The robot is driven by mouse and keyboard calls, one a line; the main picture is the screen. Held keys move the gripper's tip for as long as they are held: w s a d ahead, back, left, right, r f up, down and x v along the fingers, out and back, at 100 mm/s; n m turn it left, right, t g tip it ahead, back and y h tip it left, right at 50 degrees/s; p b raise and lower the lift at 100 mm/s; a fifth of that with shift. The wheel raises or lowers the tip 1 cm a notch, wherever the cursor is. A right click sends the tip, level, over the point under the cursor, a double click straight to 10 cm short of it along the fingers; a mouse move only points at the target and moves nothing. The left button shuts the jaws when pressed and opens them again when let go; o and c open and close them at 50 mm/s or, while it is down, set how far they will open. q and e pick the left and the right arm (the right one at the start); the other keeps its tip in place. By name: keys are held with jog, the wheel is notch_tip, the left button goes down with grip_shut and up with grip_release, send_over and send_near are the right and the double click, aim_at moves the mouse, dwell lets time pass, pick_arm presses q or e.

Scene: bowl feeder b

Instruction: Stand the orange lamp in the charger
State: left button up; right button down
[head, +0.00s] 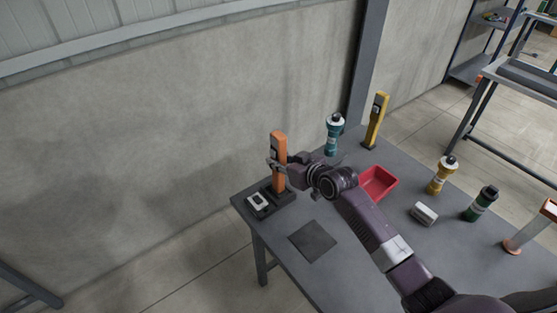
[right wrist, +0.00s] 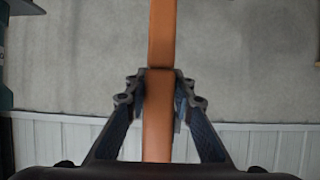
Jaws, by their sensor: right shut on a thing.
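The orange lamp (head: 279,148) is upright at the far left corner of the table. Its lower end meets the dark charger (head: 286,196); I cannot tell whether it is fully seated. My right gripper (head: 277,164) is shut on the lamp around its middle. In the right wrist view the orange lamp (right wrist: 158,110) runs between the two fingers of my right gripper (right wrist: 158,88). My left gripper is not in view.
A white piece (head: 258,202) sits beside the charger. A teal bottle (head: 334,135), yellow lamp (head: 377,120), red bin (head: 378,183), yellow bottle (head: 442,176), white block (head: 424,214) and green bottle (head: 480,205) stand to the right. A dark square (head: 313,241) lies on the near table.

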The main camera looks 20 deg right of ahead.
jog(key=c, duration=1.8)
grip_release()
jog(key=shift+f, duration=0.15)
jog(key=shift+o, duration=0.7)
jog(key=shift+r, duration=0.25)
jog(key=b+v, duration=0.1)
jog(key=v, duration=1.1)
jog(key=shift+b, duration=0.3)
jog(key=shift+f, duration=0.1)
